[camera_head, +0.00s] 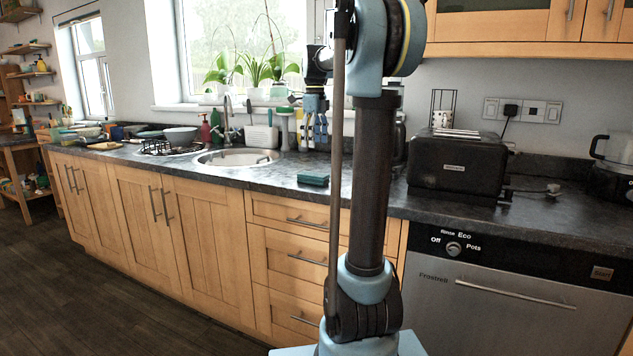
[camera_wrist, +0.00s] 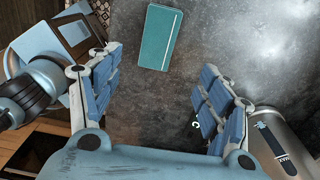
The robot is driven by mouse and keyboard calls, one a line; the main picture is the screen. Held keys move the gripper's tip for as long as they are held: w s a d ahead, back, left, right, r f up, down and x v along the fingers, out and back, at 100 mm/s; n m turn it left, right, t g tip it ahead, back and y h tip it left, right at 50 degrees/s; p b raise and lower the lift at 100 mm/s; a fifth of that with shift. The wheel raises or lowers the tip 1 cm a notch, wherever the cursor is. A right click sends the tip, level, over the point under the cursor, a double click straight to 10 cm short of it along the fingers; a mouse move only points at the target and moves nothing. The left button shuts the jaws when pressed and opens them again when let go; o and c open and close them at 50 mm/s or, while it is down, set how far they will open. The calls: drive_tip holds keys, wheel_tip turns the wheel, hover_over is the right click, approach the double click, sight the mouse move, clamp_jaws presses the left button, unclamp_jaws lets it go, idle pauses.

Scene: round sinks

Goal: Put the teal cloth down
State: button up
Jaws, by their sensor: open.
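The teal cloth (camera_head: 313,180) lies as a folded rectangular block on the dark counter, just right of the round sink, in the head view. In the wrist view the cloth (camera_wrist: 160,38) lies flat near the top middle, with a lighter stripe along one edge. My gripper (camera_head: 314,140) hangs above the counter over the cloth's area, fingers down. In the wrist view my gripper (camera_wrist: 160,80) is open with its blue padded fingers wide apart. Nothing is between them but bare counter, and the cloth lies beyond, apart from the fingers.
The round sink (camera_head: 237,158) with a tap (camera_head: 228,122) is left of the cloth. A black toaster (camera_head: 456,166) stands at right. A metal vessel marked MAX (camera_wrist: 283,150) is close to the right finger in the wrist view. Bare counter surrounds the cloth.

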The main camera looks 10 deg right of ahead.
sight(314, 174)
drive_tip(key=f, duration=1.2)
drive_tip(key=shift+a+f, duration=0.25)
drive_tip(key=shift+f, duration=0.1)
drive_tip(key=shift+c, duration=0.3)
drive_tip(key=c, duration=1.1)
drive_tip(key=shift+c, duration=0.2)
drive_tip(key=shift+r, duration=0.15)
wheel_tip(314, 174, up, 9)
drive_tip(key=shift+r, duration=0.2)
drive_tip(key=shift+f, duration=4.75)
